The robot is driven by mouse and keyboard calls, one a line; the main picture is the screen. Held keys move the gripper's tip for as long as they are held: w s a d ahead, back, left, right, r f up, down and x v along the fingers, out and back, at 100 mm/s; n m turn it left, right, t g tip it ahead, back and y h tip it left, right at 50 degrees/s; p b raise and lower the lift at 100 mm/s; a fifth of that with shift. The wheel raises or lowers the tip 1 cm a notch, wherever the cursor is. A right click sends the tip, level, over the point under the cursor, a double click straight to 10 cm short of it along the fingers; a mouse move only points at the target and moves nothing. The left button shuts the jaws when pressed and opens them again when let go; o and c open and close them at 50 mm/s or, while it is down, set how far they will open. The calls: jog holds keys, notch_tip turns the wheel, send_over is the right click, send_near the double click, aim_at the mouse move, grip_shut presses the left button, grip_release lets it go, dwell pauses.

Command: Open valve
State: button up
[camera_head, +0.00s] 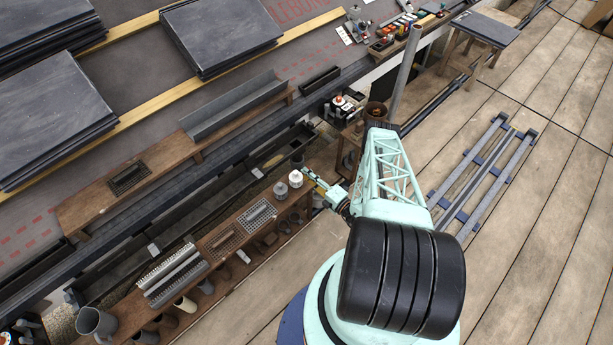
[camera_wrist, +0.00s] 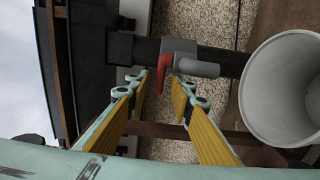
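The valve has a red lever (camera_wrist: 163,72) and a grey body (camera_wrist: 180,48) with a short grey stub to its right, on a dark pipe (camera_wrist: 146,50) in the wrist view. The lever lies across the pipe, pointing down in the picture. My gripper (camera_wrist: 160,88) is open, its two yellow-padded fingers on either side of the lever's lower end. I cannot tell whether either finger touches it. In the head view my gripper (camera_head: 309,176) hangs past the work shelf's edge; the valve cannot be made out there.
A white cup (camera_wrist: 283,88) stands close right of my fingers in the wrist view.

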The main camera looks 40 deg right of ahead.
jog(key=shift+w, duration=0.15)
jog(key=shift+c, duration=0.6)
grip_shut()
jog(key=shift+s+d+n+y, duration=0.25)
jog(key=shift+n+y, duration=0.35)
jog(key=shift+y, duration=0.3)
jog(key=n+y, duration=0.1)
jog(key=y, duration=0.1)
jog(key=n+g+y, duration=0.1)
jog(key=y, duration=0.1)
jog(key=s+d+n+g+y, duration=0.1)
jog(key=n+y, duration=0.1)
jog(key=shift+d+r+n+g+y, duration=0.1)
jog(key=shift+n+g+y, duration=0.2)
jog(key=shift+n+y, duration=0.15)
jog(key=shift+o, duration=0.6)
grip_release()
